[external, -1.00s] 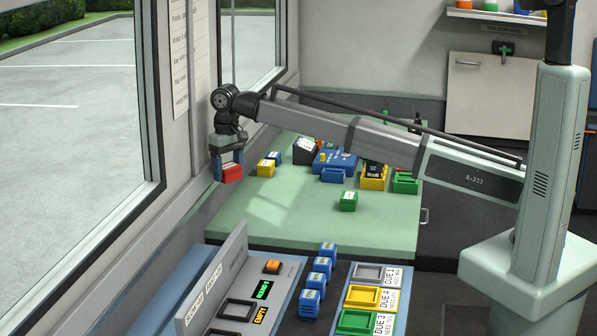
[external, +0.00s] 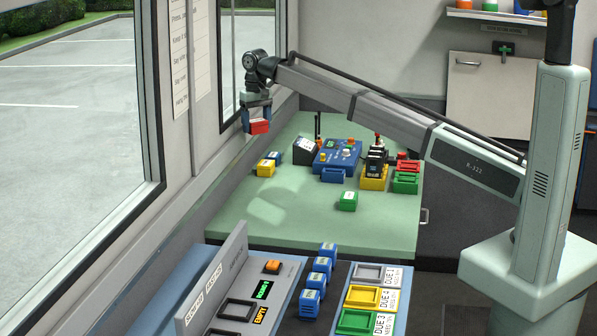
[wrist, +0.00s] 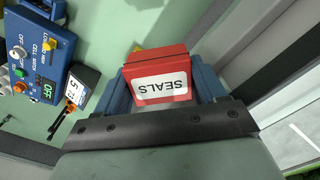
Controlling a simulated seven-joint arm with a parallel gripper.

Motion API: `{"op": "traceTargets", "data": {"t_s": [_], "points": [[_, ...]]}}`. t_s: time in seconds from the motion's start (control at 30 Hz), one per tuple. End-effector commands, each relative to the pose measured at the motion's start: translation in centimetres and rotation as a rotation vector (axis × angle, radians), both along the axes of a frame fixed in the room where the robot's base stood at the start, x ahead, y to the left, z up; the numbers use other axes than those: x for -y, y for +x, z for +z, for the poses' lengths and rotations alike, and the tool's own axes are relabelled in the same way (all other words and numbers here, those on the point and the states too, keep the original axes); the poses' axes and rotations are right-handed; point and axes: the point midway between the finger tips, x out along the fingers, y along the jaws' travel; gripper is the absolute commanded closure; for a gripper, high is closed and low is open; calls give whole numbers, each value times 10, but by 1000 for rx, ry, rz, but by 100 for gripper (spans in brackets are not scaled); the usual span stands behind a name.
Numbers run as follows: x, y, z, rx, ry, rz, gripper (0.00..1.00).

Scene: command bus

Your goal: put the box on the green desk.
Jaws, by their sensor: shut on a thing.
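A red box (external: 260,127) with a white SEALS label is held in my gripper (external: 257,116), raised above the far left part of the green desk (external: 290,215). In the wrist view the red box (wrist: 159,77) sits between the blue fingers of my gripper (wrist: 165,88), label towards the camera. The fingers are shut on it. The green desk also shows in the wrist view (wrist: 100,50), below the box.
On the desk stand a yellow box (external: 266,167), a green box (external: 348,201), a blue control panel (external: 337,155), a yellow tray (external: 373,183) and a green tray (external: 405,184). The window wall is close on the left. The desk's front left is clear.

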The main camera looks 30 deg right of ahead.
Motion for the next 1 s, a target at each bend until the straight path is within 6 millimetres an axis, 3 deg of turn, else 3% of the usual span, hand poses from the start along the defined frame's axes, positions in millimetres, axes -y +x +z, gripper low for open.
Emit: {"op": "traceTargets", "data": {"t_s": [0.17, 0.27, 0.8, 1.0], "points": [[5, 4, -1, 0, 0, -4, 61], [5, 3, -12, -1, 0, -4, 61], [4, 3, -122, -1, -1, -4, 61], [4, 3, -139, 0, 0, -4, 61]]}}
